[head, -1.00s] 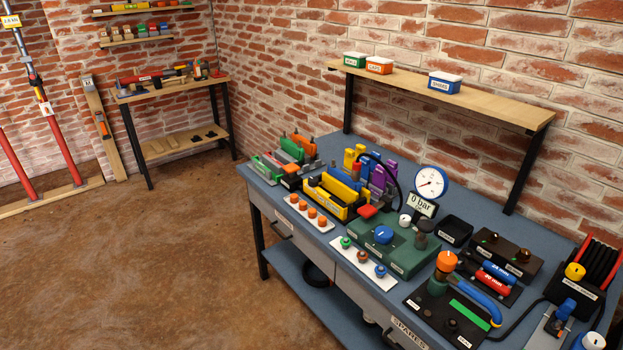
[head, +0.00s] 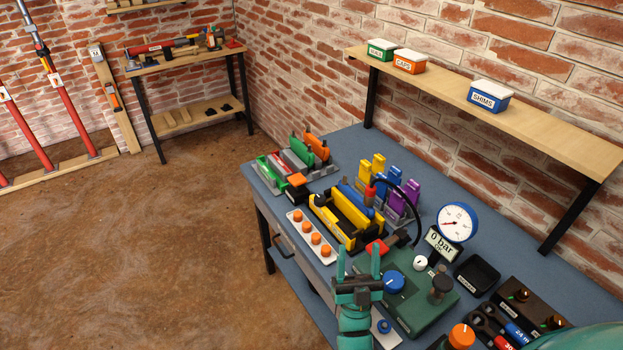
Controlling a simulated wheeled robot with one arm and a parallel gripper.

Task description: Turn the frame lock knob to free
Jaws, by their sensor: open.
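My gripper (head: 359,258) is open and empty, its two teal fingers pointing up and away over the front edge of the blue workbench. Just right of it is a green unit (head: 418,312) with a round blue knob (head: 394,281) on top. A small white knob (head: 420,263) sits behind the blue one. An orange knob (head: 462,335) shows at the bottom edge. No label that I can read says which one is the frame lock knob. My gripper appears apart from these knobs, and my arm hides part of the bench front.
A gauge (head: 457,222) and "0 bar" display (head: 441,243) stand behind the green unit. A yellow tray (head: 345,219), orange-knobbed strip (head: 311,239) and colored blocks crowd the bench's left. A wall shelf (head: 480,115) holds labeled boxes. The brown floor (head: 150,240) at left is clear.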

